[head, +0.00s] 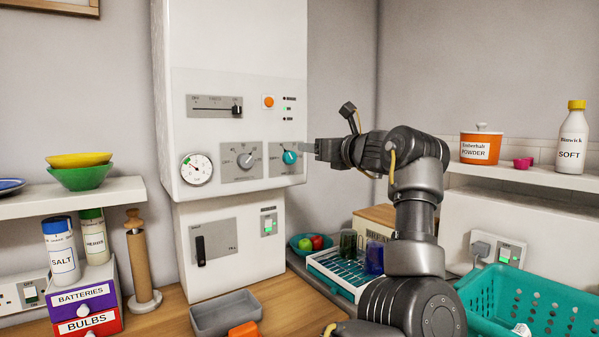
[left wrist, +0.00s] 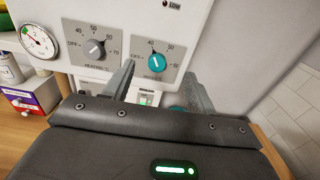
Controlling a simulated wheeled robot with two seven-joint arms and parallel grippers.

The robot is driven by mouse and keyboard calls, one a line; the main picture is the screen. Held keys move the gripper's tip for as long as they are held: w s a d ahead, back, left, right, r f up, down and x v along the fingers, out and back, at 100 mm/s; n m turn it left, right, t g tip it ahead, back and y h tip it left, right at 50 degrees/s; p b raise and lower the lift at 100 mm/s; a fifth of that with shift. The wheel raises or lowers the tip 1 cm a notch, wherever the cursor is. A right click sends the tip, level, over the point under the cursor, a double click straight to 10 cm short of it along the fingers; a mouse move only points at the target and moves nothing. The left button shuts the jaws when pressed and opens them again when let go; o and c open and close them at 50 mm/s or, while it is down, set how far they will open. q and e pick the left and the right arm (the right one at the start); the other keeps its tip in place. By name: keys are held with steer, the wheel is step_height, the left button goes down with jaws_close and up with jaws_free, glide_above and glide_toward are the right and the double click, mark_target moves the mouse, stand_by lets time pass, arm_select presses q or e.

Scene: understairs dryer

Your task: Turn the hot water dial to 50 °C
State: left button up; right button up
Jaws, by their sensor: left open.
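The hot water dial (head: 290,157) is a round teal knob on a grey plate at the lower right of the white boiler panel. It also shows in the left wrist view (left wrist: 156,63), with 40, 50 and 60 marks above it and OFF at its left. Its white pointer mark is too small to read exactly. My left gripper (head: 306,148) is open just right of the dial in the head view. In the left wrist view its two fingers flank the dial's lower part, with no clear contact. My right gripper is not in view.
A grey heating dial (head: 245,160) sits just left of the teal one, with a round gauge (head: 196,169) beyond it. A slider (head: 215,106) and an orange button (head: 268,102) are above. A dish rack (head: 335,275) and a teal basket (head: 530,300) stand below right.

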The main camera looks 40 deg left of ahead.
arm_select(q)
steer(key=b, duration=0.3)
glide_toward(292, 159)
steer(key=d, duration=0.2)
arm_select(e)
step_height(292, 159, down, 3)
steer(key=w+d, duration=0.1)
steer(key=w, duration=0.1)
arm_select(q)
steer(key=p+x, duration=0.1)
steer(key=x, duration=0.2)
steer(key=p+x, duration=0.1)
steer(key=x, duration=0.2)
steer(key=p+x, duration=0.1)
steer(key=x, duration=0.1)
steer(key=shift+s+a+r+p, duration=0.1)
steer(key=shift+s+a+p, duration=0.15)
steer(key=shift+a+p, duration=0.2)
steer(key=shift+w+a, duration=0.25)
steer(key=shift+a, duration=0.45)
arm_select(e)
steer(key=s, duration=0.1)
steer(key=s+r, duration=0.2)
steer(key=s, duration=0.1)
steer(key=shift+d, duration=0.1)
arm_select(q)
steer(key=shift+c, duration=0.3)
steer(key=c, duration=0.9)
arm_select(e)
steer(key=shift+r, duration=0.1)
